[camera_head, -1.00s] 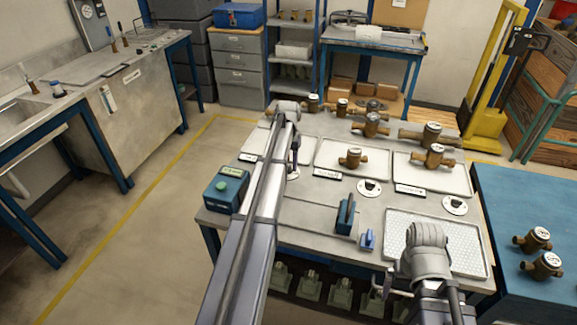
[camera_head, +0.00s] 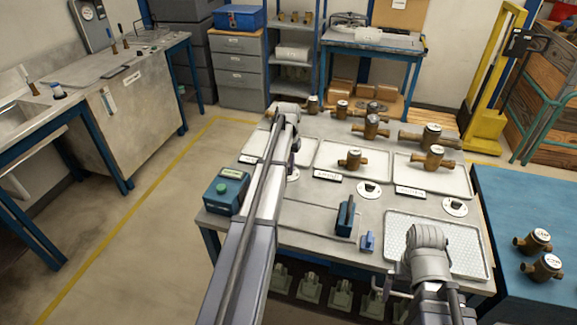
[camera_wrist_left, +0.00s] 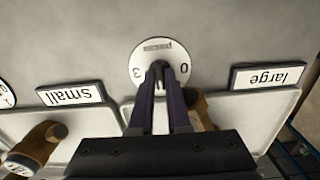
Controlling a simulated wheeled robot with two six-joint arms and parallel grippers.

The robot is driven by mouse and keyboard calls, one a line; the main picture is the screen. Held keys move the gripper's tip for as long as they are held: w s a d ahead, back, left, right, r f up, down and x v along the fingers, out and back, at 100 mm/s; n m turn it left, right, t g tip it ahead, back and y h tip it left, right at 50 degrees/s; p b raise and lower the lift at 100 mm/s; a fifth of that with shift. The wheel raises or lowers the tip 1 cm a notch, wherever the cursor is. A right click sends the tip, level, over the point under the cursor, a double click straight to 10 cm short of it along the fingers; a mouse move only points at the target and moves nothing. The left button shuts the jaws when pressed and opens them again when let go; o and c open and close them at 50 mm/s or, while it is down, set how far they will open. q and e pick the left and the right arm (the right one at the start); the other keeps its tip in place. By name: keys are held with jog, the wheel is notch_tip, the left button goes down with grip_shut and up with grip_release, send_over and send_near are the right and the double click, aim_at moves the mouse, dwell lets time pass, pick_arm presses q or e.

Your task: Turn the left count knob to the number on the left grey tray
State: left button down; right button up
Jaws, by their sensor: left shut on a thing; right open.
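My left gripper (camera_wrist_left: 157,72) is shut on the left count knob, at the middle of a white round dial (camera_wrist_left: 148,52). The dial shows a 3 and a 0, upside down in the left wrist view; the fingers cover the knob. In the head view this dial (camera_head: 293,175) lies partly behind my left arm. The left grey tray (camera_head: 250,146) is mostly hidden by that arm; its label (camera_wrist_left: 267,76) reads "large" in the wrist view. I cannot read a number on it. My right gripper (camera_head: 432,285) is low at the front right, its fingers unclear, away from the knobs.
A middle tray with a brass meter (camera_head: 351,158) has a "small" label (camera_wrist_left: 71,94). Two more dials (camera_head: 368,190) (camera_head: 455,207) stand to the right. A blue stand (camera_head: 345,216) is near the front edge.

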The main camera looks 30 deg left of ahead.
pick_arm(q)
jog(key=shift+n, duration=2.9)
jog(key=c, duration=0.9)
grip_release()
jog(key=shift+r, duration=0.1)
notch_tip(320, 180, up, 8)
jog(key=p, duration=0.8)
jog(key=shift+f, duration=0.2)
